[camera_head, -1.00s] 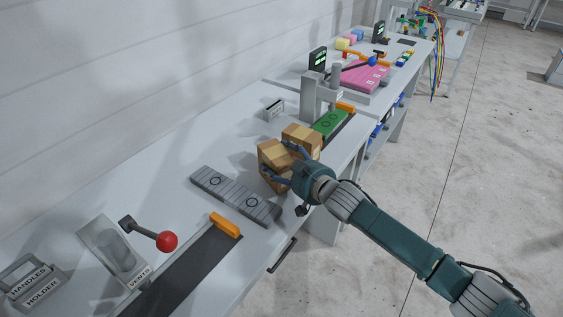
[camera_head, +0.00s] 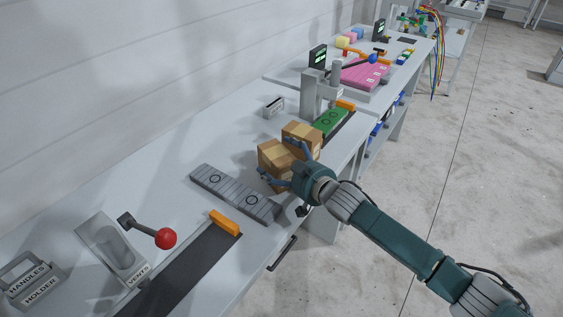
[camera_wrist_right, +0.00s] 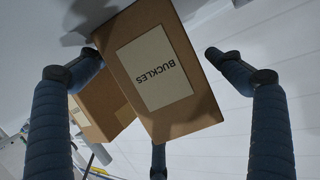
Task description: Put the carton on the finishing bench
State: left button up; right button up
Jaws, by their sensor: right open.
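Two brown cartons stand side by side on the grey bench (camera_head: 140,190) in the head view. The nearer carton (camera_head: 272,155) is at my right gripper (camera_head: 284,164), and the other carton (camera_head: 303,133) is just behind it. In the right wrist view, a carton labelled BUCKLES (camera_wrist_right: 160,70) lies between the spread fingers of my right gripper (camera_wrist_right: 153,75). Gaps show beside it, so the gripper is open around it. Part of the second carton (camera_wrist_right: 98,105) shows behind it at the left. My left gripper is out of view.
A grey segmented strip (camera_head: 232,190) lies in front of the cartons. A green panel (camera_head: 331,121) and a grey post (camera_head: 312,95) stand beyond them. A red-knobbed lever (camera_head: 165,238) is nearer. Another bench with a pink block (camera_head: 365,74) continues behind. Open floor is right.

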jog(key=shift+v, duration=3.9)
